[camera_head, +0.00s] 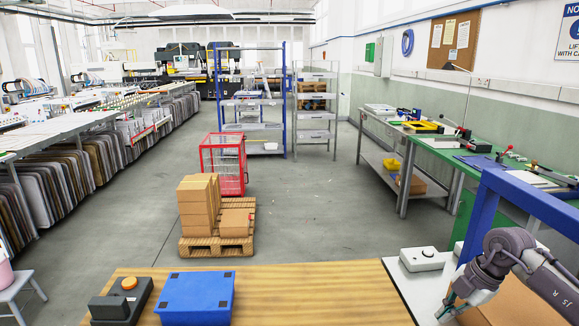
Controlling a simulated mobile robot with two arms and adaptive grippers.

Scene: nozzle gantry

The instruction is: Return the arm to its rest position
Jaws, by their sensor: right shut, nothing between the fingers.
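My right arm comes in from the right edge, its dark grey wrist bent downward. My right gripper (447,310) points down near the bottom edge, above a white surface and beside a brown cardboard box (505,305). It is shut with nothing seen in its fingers. The arm hides part of the box and of the blue frame behind it. My left gripper and left arm are not in view.
A wooden tabletop (300,290) in front bears a blue box (197,297) and a black device (125,300). A white button box (424,259) stands near my right gripper. A blue frame post (480,215) rises behind my arm. Boxes sit on a pallet (217,245) beyond.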

